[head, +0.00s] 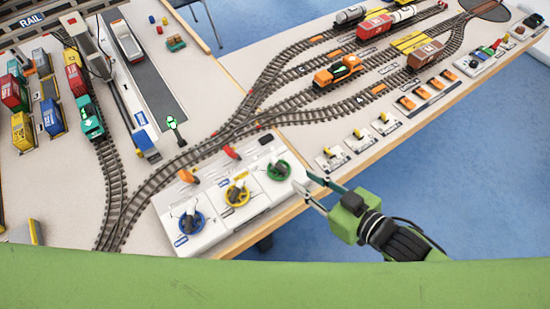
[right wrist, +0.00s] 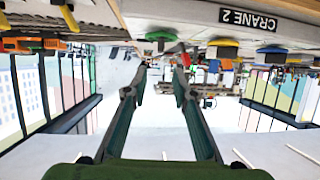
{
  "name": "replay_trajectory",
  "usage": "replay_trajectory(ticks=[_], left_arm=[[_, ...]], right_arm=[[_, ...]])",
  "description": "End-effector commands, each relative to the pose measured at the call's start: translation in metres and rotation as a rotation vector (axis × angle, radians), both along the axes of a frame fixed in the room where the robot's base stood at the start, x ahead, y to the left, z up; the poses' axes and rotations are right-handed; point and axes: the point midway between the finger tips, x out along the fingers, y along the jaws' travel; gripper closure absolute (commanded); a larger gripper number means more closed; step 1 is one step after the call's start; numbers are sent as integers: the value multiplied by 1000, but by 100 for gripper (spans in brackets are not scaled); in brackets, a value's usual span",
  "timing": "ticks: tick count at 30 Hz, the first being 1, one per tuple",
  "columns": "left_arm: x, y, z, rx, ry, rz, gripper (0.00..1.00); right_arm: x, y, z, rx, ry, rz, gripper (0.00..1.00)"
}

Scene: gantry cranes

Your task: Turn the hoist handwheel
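A white control box (head: 222,232) stands at the table's front edge with three handwheels: blue (head: 191,221), yellow (head: 237,194) and green (head: 278,170). Their labels are too small to read, so I cannot tell which is the hoist one. My right gripper (head: 303,183) is just right of the green handwheel, its fingers apart and empty. In the right wrist view, the picture is upside down; the open fingers (right wrist: 159,80) point toward the green wheel (right wrist: 161,36), with a gap between. The yellow wheel (right wrist: 223,43) and blue wheel (right wrist: 271,50) show to its right. My left gripper is not in view.
Small switch plates (head: 358,139) line the table edge to the right. Tracks with an orange locomotive (head: 337,71) lie behind. Open blue floor (head: 450,190) is at the front right.

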Motion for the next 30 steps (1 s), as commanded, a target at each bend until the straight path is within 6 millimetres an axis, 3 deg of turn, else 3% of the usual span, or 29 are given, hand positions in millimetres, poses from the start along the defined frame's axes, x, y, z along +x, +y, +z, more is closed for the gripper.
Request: replay_trajectory(ticks=[6, 18, 30], left_arm=[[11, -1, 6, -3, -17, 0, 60], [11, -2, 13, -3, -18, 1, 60], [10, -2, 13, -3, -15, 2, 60]], right_arm=[[27, 23, -11, 3, -3, -2, 75], [79, 71, -42, 0, -1, -1, 75], [91, 81, -50, -2, -1, 0, 75]])
